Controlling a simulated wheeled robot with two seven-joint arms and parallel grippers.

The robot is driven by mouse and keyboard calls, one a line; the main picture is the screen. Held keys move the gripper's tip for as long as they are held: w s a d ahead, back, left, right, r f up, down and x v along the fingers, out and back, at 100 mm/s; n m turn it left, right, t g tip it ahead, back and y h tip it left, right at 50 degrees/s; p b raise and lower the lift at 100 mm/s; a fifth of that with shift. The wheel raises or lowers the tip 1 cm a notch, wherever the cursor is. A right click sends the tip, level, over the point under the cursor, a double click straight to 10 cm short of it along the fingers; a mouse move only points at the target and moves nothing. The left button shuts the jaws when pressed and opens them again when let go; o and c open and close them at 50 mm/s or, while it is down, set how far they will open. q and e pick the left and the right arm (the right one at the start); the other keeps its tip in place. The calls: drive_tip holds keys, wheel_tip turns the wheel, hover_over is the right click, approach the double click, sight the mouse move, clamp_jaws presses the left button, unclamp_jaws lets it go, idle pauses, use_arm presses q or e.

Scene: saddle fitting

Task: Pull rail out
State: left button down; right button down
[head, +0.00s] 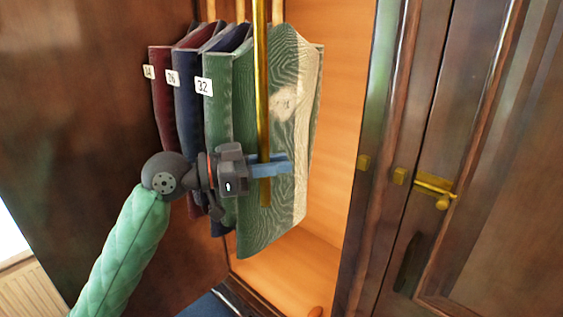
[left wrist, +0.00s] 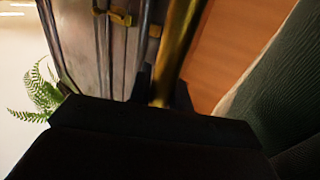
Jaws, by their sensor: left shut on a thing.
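A brass rail (head: 262,90) runs down in front of the hanging pads in the open cabinet. My left gripper (head: 268,167) is shut on the rail near its lower end, its blue fingers around it. In the left wrist view the rail (left wrist: 176,50) rises from between the dark fingers. The green pads (head: 270,110), one tagged 32, hang right behind the rail. A blue pad (head: 187,95) and a dark red pad (head: 162,100) hang to their left. My right gripper is not in view.
The wooden cabinet interior (head: 335,130) is open to the right of the pads. A dark door with a brass latch (head: 435,187) stands at the right. A fern (left wrist: 42,95) shows at the left of the left wrist view.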

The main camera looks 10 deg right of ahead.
use_arm(q)
drive_tip(key=c, duration=1.3)
unclamp_jaws()
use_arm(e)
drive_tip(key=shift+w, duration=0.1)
use_arm(q)
drive_tip(key=shift+a, duration=0.1)
drive_tip(key=a+b, duration=0.2)
drive_tip(key=a, duration=0.5)
drive_tip(key=shift+s+a, duration=0.3)
drive_tip(key=shift+a, duration=0.05)
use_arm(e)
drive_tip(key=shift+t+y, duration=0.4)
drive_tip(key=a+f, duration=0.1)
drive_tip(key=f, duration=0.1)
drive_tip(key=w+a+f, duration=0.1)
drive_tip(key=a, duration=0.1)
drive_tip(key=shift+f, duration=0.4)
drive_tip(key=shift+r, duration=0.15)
